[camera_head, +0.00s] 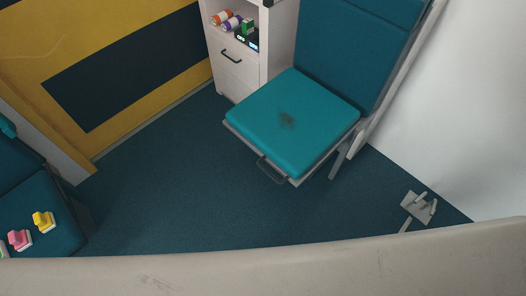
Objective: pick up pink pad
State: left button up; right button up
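The pink pad (18,239) is a small pink block with a pale underside. My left gripper is not in view.
A teal chair (291,125) with a dark stain stands at the centre beside a white cabinet (241,72) holding small items. A long pale beige edge (260,268) crosses the bottom. The dark blue floor (180,180) between the seats is clear.

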aim_at(21, 240)
jog(key=u, duration=2.3)
jog(key=i+j, duration=0.05)
